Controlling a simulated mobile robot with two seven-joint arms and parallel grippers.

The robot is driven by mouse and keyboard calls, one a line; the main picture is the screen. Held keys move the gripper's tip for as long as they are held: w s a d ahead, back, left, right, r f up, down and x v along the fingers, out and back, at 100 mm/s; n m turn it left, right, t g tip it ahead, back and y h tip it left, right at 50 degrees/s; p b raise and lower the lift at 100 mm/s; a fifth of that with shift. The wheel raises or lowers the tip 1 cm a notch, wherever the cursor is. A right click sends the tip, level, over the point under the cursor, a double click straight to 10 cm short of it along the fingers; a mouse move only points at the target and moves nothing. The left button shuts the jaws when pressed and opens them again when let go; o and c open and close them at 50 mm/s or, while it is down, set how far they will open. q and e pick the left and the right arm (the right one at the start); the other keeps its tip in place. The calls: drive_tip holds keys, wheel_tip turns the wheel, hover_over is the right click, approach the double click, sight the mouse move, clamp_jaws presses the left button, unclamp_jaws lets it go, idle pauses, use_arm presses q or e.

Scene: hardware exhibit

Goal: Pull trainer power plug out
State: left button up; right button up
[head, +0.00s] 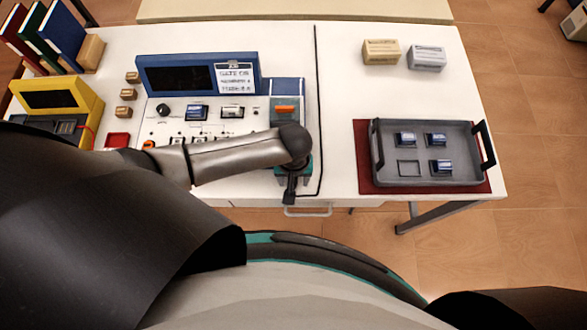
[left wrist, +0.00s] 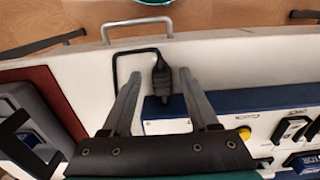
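The trainer (head: 240,118) is a blue and white panel on the table, with its blue edge (left wrist: 225,102) in the left wrist view. The black power plug (head: 290,191) is at the trainer's front right, with its black cable (head: 318,120) running right and back. In the left wrist view, the plug (left wrist: 161,80) meets the trainer's blue edge; how deep it sits is hidden. My left gripper (left wrist: 160,74) is open, one finger on each side of the plug, with visible gaps. In the head view, my left gripper (head: 291,172) is mostly hidden under its wrist. My right gripper is out of view.
A grey tray (head: 382,165) with small modules stands on a red mat (head: 364,160) at the right. A yellow meter (head: 92,97) and books (head: 62,30) are at the left. Two small boxes (head: 381,51) stand at the back right. A drawer handle (head: 307,212) is at the front.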

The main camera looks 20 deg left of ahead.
use_arm(q)
drive_tip(key=shift+a+r, duration=0.1)
wheel_tip(320, 180, up, 15)
drive_tip(key=p, duration=0.3)
idle(0.4)
idle(0.5)
